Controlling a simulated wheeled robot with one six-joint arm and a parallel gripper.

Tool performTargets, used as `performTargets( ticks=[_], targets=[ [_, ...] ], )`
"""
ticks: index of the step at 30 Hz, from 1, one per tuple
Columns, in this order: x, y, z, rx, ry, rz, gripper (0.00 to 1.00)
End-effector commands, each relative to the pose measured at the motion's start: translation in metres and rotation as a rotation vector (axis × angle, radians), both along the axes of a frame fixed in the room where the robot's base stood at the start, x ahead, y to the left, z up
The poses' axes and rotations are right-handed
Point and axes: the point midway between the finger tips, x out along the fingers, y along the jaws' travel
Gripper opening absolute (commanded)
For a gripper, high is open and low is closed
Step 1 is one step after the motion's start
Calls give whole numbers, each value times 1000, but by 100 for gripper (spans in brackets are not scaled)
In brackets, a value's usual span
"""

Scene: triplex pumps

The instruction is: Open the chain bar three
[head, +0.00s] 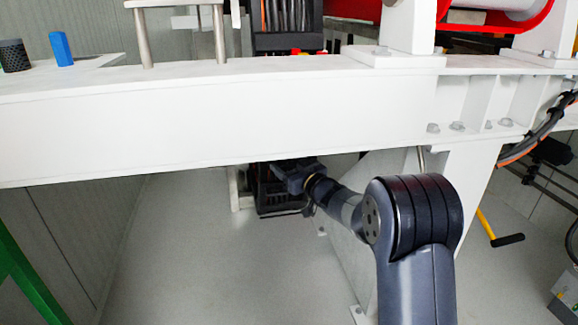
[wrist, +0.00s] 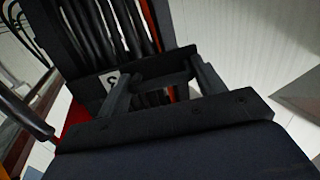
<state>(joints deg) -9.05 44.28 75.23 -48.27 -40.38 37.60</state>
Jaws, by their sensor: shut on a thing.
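In the wrist view a black chain bar (wrist: 172,66) crosses a bundle of black cables (wrist: 120,30). A white label (wrist: 110,78) with a dark digit sits at its left end, partly hidden. My gripper (wrist: 160,84) has a finger on either side of a dark part of the bar and is shut on it. In the head view my gripper (head: 288,172) is below the white beam, at the dark cable chain (head: 278,200). The beam hides the upper part of that chain, and the exact contact is not visible there.
The white beam (head: 220,118) runs across the head view above my arm. A white support leg (head: 365,215) stands right behind my forearm. A blue block (head: 61,48) and a dark cylinder (head: 14,55) stand on top at the left. The grey floor (head: 200,260) at left is clear.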

Motion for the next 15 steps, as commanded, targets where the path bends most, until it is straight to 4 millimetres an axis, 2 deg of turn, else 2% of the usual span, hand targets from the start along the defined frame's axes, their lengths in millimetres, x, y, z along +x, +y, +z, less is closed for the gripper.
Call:
performTargets(
  ticks=[1,5,15],
  targets=[
    [0,0,0,0,0,0,34],
    [0,0,0,0,0,0,24],
    [-3,-5,3,-6,1,41,24]
  ],
)
